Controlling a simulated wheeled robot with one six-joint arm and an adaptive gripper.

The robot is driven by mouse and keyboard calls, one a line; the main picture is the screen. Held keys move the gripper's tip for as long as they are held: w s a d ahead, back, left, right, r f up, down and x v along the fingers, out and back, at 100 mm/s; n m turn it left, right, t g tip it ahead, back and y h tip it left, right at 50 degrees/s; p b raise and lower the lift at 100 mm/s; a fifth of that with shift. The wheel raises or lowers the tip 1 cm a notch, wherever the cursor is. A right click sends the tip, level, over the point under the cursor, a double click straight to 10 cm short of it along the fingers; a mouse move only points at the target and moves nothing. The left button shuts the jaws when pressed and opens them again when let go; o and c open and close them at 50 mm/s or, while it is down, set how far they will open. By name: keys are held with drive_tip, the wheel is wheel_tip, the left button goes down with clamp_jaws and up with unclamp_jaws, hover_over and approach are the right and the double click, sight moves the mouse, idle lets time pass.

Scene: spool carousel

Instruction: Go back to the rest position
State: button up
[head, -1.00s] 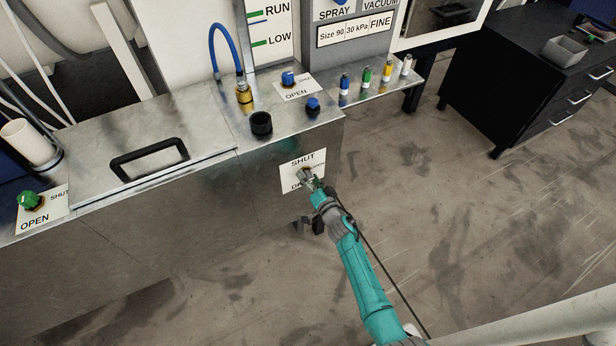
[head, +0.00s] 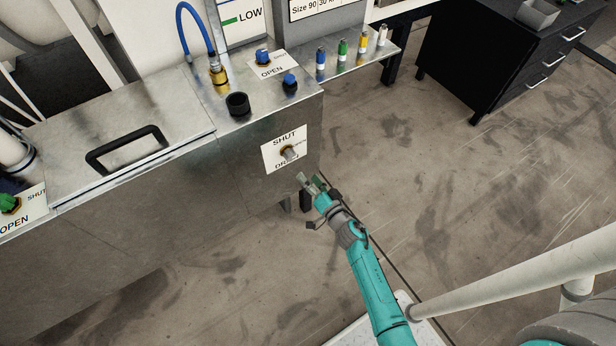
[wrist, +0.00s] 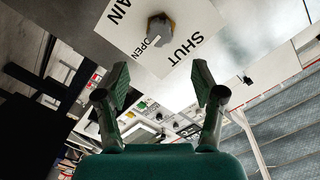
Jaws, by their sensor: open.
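My gripper (head: 309,182) is open and empty in the head view, below and slightly right of the drain valve knob (head: 288,153), apart from it. The knob sits on a white SHUT/DRAIN label (head: 272,158) on the front face of the metal cabinet. In the wrist view my gripper (wrist: 161,92) shows two spread green-padded fingers with nothing between them. The knob (wrist: 160,28) and its label (wrist: 196,20) stand beyond the fingertips, near the top of that view.
The metal cabinet (head: 150,225) has a lid with a black handle (head: 127,150). On top are a black cap (head: 238,104), blue knobs (head: 290,82) and a blue hose (head: 183,22). Small coloured bottles (head: 342,47) stand on a side shelf. Open floor (head: 420,170) lies to the right.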

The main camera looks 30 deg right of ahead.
idle(0.4)
drive_tip(key=s+a+r+n, duration=0.1)
drive_tip(key=s+a+r, duration=0.15)
drive_tip(key=s, duration=0.55)
drive_tip(key=s+a+r+n, duration=0.1)
drive_tip(key=s+a+n, duration=0.15)
drive_tip(key=s, duration=0.55)
drive_tip(key=s+a+r+n, duration=0.15)
drive_tip(key=s+a, duration=0.25)
drive_tip(key=s, duration=0.4)
drive_tip(key=s+a+r+n+g, duration=0.1)
drive_tip(key=s+r+n, duration=0.3)
drive_tip(key=s+r, duration=1.2)
drive_tip(key=shift+s+r+g, duration=0.2)
drive_tip(key=shift+g, duration=0.7)
